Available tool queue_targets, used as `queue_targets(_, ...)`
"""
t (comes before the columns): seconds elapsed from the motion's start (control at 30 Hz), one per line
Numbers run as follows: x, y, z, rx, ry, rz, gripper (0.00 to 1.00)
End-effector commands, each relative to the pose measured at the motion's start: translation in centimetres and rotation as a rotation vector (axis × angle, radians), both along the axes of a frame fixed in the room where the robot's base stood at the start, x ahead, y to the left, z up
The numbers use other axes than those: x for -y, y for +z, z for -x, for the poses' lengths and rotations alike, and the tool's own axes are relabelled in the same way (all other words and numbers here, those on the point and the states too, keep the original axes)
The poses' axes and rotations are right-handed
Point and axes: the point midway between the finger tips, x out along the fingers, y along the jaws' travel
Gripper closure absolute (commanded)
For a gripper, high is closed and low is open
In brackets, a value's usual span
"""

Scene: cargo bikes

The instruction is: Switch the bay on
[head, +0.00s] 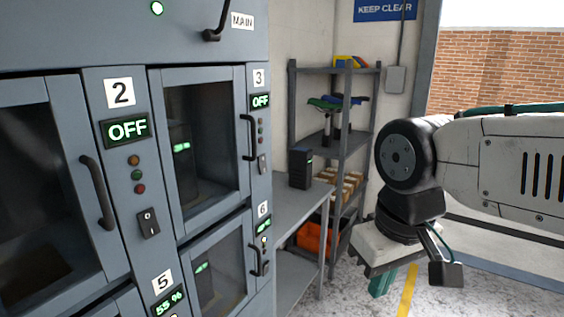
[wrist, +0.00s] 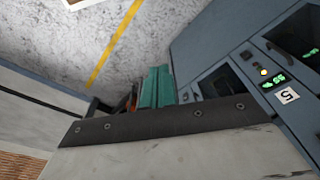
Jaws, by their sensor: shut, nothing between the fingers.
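The grey charging cabinet has a bay 2 panel with a green OFF display (head: 127,131), three small unlit-looking lamps and a black rocker switch (head: 148,222) marked I and O. Bay 3 also shows an OFF display (head: 260,101), with a small switch (head: 262,163) below. Behind the shut bay 3 door stands a dark battery with green lights (head: 181,147). Bay 2's interior is dark. A black MAIN lever (head: 218,22) is at the top, and a green lamp (head: 157,8) is lit. My gripper (head: 381,281) is shut and empty, right of the cabinet; its teal fingers (wrist: 156,85) touch in the wrist view.
Bay 5's display (head: 168,303) reads 55 %. Bay 6 (head: 264,224) has a lit display. A grey bench (head: 300,204) and a loaded shelf rack (head: 345,146) stand between the cabinet and my arm. Open floor with a yellow line (head: 407,290) lies below my gripper.

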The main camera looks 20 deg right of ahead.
Motion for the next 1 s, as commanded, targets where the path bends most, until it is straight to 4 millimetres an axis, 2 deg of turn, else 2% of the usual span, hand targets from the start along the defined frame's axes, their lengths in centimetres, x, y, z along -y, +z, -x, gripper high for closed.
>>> queue_targets(0.23,-0.1,0.1,-0.2,0.002,-0.007,-0.007,1.00)
queue_targets(0.37,-0.7,1.5,-2.9,0.024,-0.088,-0.085,1.00)
queue_targets(0.47,-1.4,3.5,-7.5,0.063,-0.220,-0.209,1.00)
queue_targets(0.57,-1.5,5.9,-13.4,0.114,-0.387,-0.360,1.00)
queue_targets(0.6,-1.3,6.8,-15.8,0.134,-0.456,-0.419,1.00)
queue_targets(0.7,-0.1,8.8,-21.3,0.182,-0.612,-0.550,1.00)
queue_targets(0.8,1.3,10.2,-25.5,0.220,-0.735,-0.653,1.00)
queue_targets(0.9,2.5,11.0,-28.1,0.244,-0.813,-0.716,1.00)
queue_targets(1.0,3.1,11.4,-29.2,0.254,-0.847,-0.747,1.00)
